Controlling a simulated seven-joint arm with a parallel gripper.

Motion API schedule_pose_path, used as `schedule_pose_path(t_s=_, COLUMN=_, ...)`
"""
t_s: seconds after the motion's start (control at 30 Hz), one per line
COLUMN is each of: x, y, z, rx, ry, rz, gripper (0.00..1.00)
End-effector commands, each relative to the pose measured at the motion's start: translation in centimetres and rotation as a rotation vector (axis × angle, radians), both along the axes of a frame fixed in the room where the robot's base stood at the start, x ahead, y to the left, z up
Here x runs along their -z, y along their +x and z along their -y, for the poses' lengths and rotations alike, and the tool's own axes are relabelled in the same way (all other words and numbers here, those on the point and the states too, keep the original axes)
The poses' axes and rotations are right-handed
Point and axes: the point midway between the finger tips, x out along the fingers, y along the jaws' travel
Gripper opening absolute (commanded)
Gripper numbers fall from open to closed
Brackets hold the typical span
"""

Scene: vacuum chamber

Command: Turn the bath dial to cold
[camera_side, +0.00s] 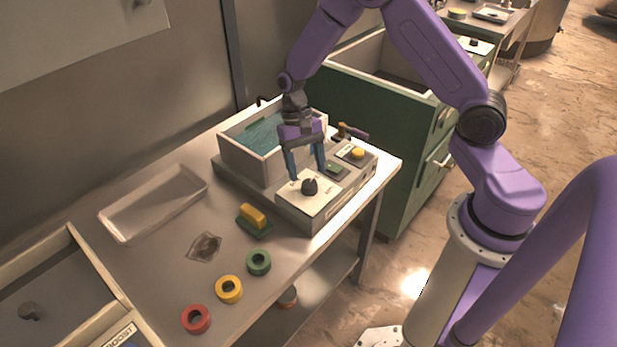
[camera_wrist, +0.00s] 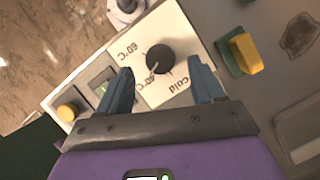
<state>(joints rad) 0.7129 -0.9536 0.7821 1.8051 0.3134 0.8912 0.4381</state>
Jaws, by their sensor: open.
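The bath dial (camera_wrist: 160,58) is a round black knob on a pale plate with labels reading 60°C, 40°C and cold. A light mark on the knob seems to point toward the 40°C label. In the side view the dial (camera_side: 309,187) sits at the front left of the bath's control panel (camera_side: 300,206). My gripper (camera_side: 306,174) is open and points down above the dial. In the wrist view its blue fingers (camera_wrist: 160,68) stand on either side of the knob, with gaps showing. I cannot tell how high the fingertips are above the plate.
The water bath (camera_side: 240,150) stands behind the panel. A yellow button (camera_side: 357,153) and a green switch (camera_side: 335,168) are to the right of the dial. A yellow-and-green block (camera_side: 254,220), coloured rings (camera_side: 229,289) and an empty tray (camera_side: 150,228) lie to the left.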

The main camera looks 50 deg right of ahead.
Motion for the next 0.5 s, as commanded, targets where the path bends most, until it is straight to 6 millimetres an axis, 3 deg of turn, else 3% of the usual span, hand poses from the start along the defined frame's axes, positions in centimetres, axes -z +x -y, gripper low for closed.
schedule_pose_path(t_s=0.2, x=2.5, y=-1.0, z=-0.4, rx=-0.001, ry=0.000, rz=-0.003, gripper=0.67)
schedule_pose_path(t_s=0.5, x=3.2, y=-1.3, z=-0.6, rx=0.000, ry=0.000, rz=0.000, gripper=0.67)
